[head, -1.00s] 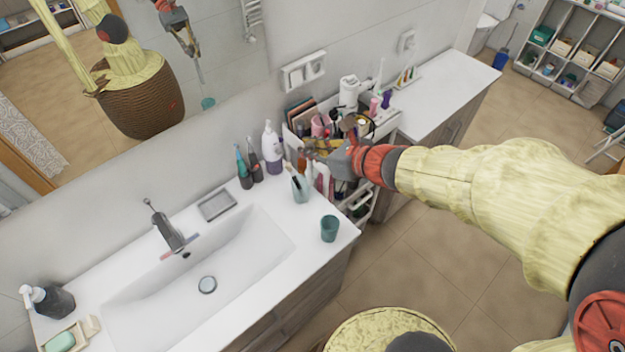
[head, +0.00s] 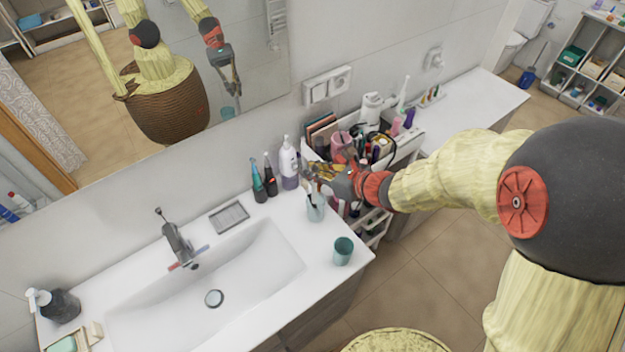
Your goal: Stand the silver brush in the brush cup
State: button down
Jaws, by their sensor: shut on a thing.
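My gripper (head: 314,173) is at the left side of the cosmetics cart, pointing left. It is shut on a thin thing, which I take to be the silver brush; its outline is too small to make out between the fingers. A pale glass cup (head: 316,211) with several thin handles stands upright on the counter just below my fingertips. I cannot tell whether the gripper touches those handles. A pink cup (head: 341,146) stands among the items on the cart behind my gripper. I cannot tell for certain which of these is the brush cup.
A teal tumbler (head: 343,252) stands near the counter's front right edge. A white pump bottle (head: 289,164) and dark bottles (head: 270,176) stand close left of my gripper. The white cart (head: 376,228) is crowded. The sink (head: 245,265) is empty.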

aim_at(314, 186)
jog(key=f, duration=0.1)
jog(key=w+f, duration=0.1)
jog(key=f, duration=0.1)
jog(key=w+f, duration=0.1)
jog(key=f, duration=0.1)
jog(key=shift+w+a+f, duration=0.1)
jog(key=shift+a+f, duration=0.15)
jog(key=shift+f, duration=0.1)
jog(key=shift+f+b, duration=0.3)
jog(key=shift+b, duration=0.35)
jog(key=shift+f+b, duration=0.25)
jog(key=shift+b, duration=0.05)
jog(key=c, duration=1.8)
grip_release()
jog(key=shift+r, duration=0.1)
